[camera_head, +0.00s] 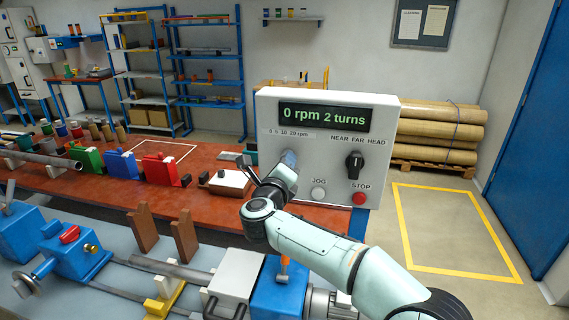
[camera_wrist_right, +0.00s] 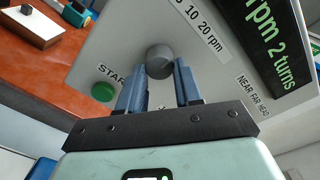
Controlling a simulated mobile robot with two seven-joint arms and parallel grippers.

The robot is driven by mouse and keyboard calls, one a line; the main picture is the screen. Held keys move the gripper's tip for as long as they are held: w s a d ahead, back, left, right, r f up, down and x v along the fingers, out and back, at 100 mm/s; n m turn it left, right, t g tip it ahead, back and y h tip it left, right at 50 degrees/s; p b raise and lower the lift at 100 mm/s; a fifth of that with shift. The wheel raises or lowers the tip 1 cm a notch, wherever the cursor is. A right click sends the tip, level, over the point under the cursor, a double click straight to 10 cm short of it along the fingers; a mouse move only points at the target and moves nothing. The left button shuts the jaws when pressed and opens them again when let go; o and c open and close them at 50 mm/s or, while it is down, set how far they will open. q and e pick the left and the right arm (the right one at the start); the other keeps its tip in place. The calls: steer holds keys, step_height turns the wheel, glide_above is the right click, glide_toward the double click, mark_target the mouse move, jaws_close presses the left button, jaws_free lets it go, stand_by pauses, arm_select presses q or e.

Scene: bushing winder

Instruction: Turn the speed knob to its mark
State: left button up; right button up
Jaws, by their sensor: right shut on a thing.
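The grey round speed knob (camera_wrist_right: 160,60) is on the slanted front of the control box (camera_head: 384,118), below a printed rpm scale (camera_wrist_right: 200,25). My right gripper (camera_wrist_right: 160,78) is shut on the knob, with one blue finger on each side of it. In the head view my right gripper (camera_head: 286,165) reaches the left part of the panel and hides the knob. The knob's pointer and its mark cannot be made out. The display (camera_head: 323,115) reads 0 rpm, 2 turns. My left gripper is not in view.
A green start button (camera_wrist_right: 103,92) is close to the fingers. A jog button (camera_head: 318,193), a red stop button (camera_head: 359,198) and a black selector (camera_head: 354,165) are right of the gripper. Bins and blocks stand on the red-brown bench (camera_head: 100,198); the winder (camera_head: 75,245) is in front.

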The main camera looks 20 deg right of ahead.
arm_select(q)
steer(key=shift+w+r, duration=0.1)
arm_select(e)
steer(key=shift+n, duration=0.3)
steer(key=o, duration=1)
steer(key=shift+o, duration=0.2)
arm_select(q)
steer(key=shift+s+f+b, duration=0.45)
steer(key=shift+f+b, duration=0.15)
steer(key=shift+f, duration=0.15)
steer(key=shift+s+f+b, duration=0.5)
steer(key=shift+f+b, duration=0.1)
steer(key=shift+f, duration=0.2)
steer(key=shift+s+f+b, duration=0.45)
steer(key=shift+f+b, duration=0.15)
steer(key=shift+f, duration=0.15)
arm_select(e)
steer(key=v, duration=1.3)
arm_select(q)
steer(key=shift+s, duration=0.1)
arm_select(e)
steer(key=shift+s+a, duration=0.15)
steer(key=shift+a, duration=0.05)
